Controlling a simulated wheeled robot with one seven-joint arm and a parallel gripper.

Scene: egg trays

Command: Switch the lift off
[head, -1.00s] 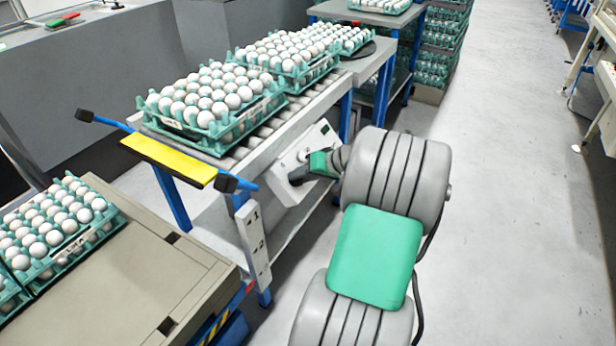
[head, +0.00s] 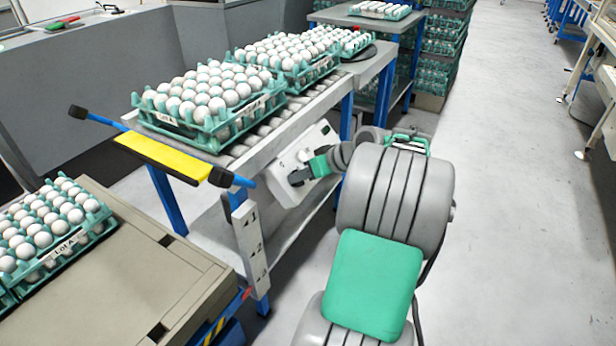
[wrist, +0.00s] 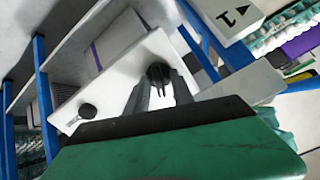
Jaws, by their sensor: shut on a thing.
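A white control box (head: 322,138) is mounted on the side of the roller conveyor frame. In the wrist view its white face (wrist: 118,78) carries a black rotary knob (wrist: 159,74) and a second small dark knob (wrist: 87,111) to the lower left. My gripper (head: 298,177) is at the box's front face. In the wrist view my gripper (wrist: 157,90) has its two grey fingers closed around the black rotary knob. The beige lift top (head: 120,265) stands at the lower left. The knob's setting is not readable.
Egg trays (head: 215,140) stand on the roller conveyor (head: 270,133). Another egg tray (head: 95,232) is on the lift top. A yellow bar (head: 160,158) and a white numbered post (head: 250,250) are near the box. Open floor (head: 500,220) lies to the right.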

